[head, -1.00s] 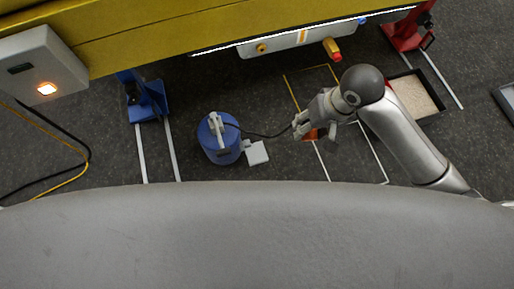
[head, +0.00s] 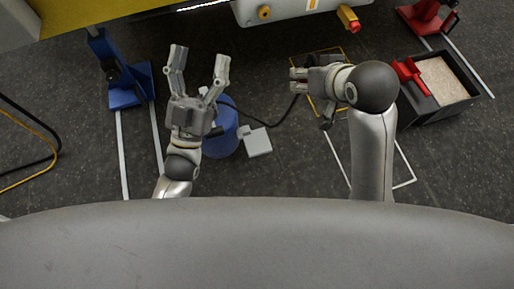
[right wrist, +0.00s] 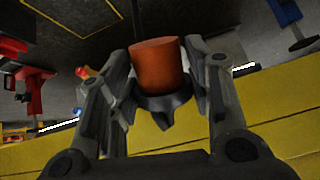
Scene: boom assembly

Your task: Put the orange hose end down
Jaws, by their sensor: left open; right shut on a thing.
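My right gripper (head: 297,82) is shut on the orange hose end (right wrist: 157,68). In the right wrist view it is an orange cylinder between the fingers with a dark collar; in the head view the gripper hides it. A black hose (head: 285,117) runs from near the gripper to the blue canister (head: 219,143). The gripper is beside and partly over a yellow floor outline; its height above the floor is unclear. My left gripper (head: 201,58) is open and empty, with its hand partly covering the canister.
A grey-white box (head: 257,142) sits beside the canister. A black tray of pale grit (head: 443,82) with a red tool (head: 408,72) is at right. Blue (head: 128,88) and red (head: 428,18) stands flank the yellow boom (head: 75,12).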

